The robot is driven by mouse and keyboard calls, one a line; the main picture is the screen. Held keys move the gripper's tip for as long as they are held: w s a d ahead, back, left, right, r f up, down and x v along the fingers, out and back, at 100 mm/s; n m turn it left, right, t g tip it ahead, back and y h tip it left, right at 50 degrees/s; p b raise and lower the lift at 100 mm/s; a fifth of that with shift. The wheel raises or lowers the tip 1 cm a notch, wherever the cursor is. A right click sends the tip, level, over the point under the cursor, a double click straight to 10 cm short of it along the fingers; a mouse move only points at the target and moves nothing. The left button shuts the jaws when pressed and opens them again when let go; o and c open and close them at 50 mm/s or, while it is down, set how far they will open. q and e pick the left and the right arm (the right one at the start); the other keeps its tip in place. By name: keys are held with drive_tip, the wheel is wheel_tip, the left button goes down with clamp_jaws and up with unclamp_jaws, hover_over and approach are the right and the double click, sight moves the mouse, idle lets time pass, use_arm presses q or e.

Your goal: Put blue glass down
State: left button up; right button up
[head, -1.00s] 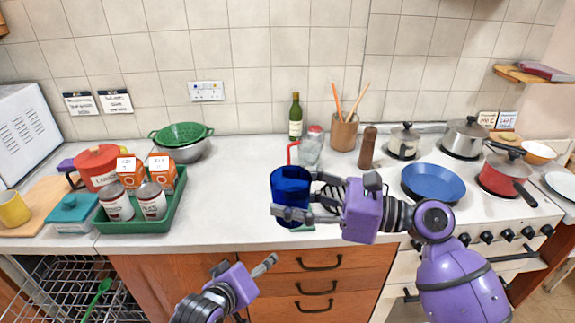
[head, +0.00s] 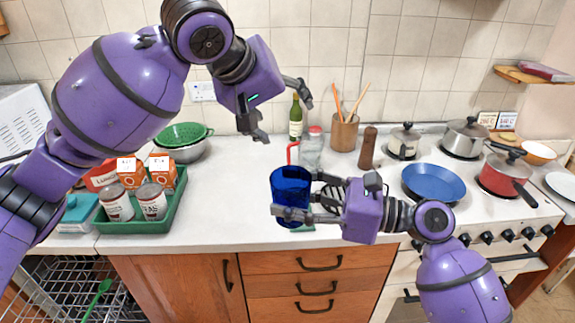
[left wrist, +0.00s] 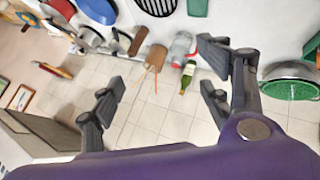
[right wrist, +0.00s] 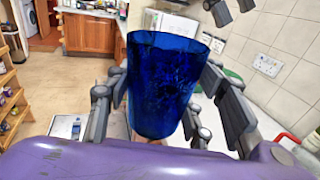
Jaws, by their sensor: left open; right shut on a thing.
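The blue glass (head: 290,187) is upright in my right gripper (head: 305,202), near the counter's front edge. The fingers are shut around its sides; it also shows in the right wrist view (right wrist: 163,85). I cannot tell whether its base touches the counter (head: 245,215). A small green patch shows just below the glass. My left gripper (head: 279,113) is open and empty, raised above the back of the counter, left of the green bottle (head: 296,117). In the left wrist view (left wrist: 160,95) its fingers are spread wide with nothing between them.
A clear jar with a red lid (head: 312,148) stands behind the glass. A utensil pot (head: 344,132) and a pepper mill (head: 367,148) stand to its right, then the stove with a blue pan (head: 433,183). A green tray (head: 140,224) with cans and cartons is at left. Counter between is clear.

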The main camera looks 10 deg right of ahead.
use_arm(q)
drive_tip(key=s+d+f+m+g+y, duration=0.1)
drive_tip(key=s+d+m+g+y, duration=0.15)
drive_tip(key=s, duration=0.55)
drive_tip(key=m+y, duration=0.1)
drive_tip(key=m, duration=0.2)
hover_over(296, 202)
drive_tip(key=a, duration=0.1)
drive_tip(key=f, duration=0.2)
drive_tip(key=x, duration=1.1)
drive_tip(key=shift+s+a+f, duration=0.25)
drive_tip(key=shift+s+f, duration=0.05)
drive_tip(key=shift+f, duration=0.1)
drive_tip(key=shift+g, duration=0.25)
drive_tip(key=c, duration=1.3)
drive_tip(key=shift+s+d, duration=0.1)
drive_tip(key=shift+d, duration=0.05)
drive_tip(key=shift+c, duration=1.3)
use_arm(e)
drive_tip(key=o, duration=1.7)
drive_tip(key=shift+c, duration=0.2)
